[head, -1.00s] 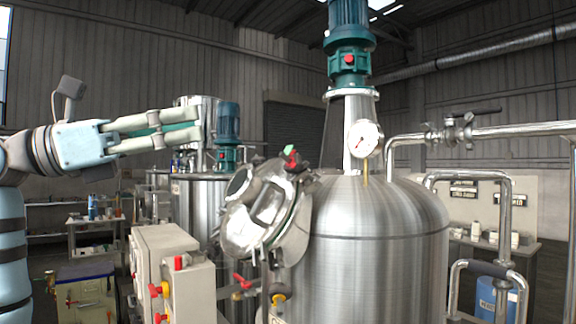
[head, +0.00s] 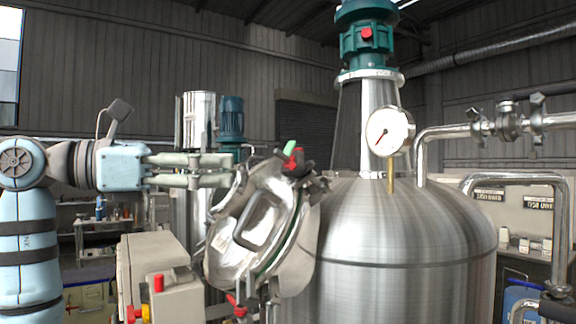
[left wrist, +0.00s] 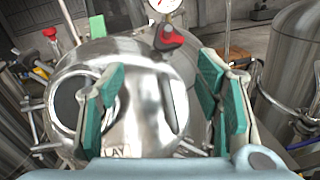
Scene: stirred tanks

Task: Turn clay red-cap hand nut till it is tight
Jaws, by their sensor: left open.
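A red-capped hand nut (head: 294,160) sits at the top edge of the tilted steel manway lid (head: 222,236) on the big tank's shoulder. In the left wrist view the red cap (left wrist: 168,38) shows ahead, beyond the fingertips. The lid (left wrist: 140,95) there bears partly hidden lettering ending in "LAY". My left gripper (head: 233,170) is open and empty, left of the nut and apart from it, pointing right. In the left wrist view its green-padded fingers (left wrist: 163,80) stand wide apart with the lid behind them. My right gripper is not in view.
The steel tank (head: 400,235) with its gauge (head: 389,130) and teal motor (head: 366,40) fills the right. Pipes (head: 480,130) run at far right. A grey control box (head: 160,270) stands below my left arm. A red valve handle (head: 236,305) is below the lid.

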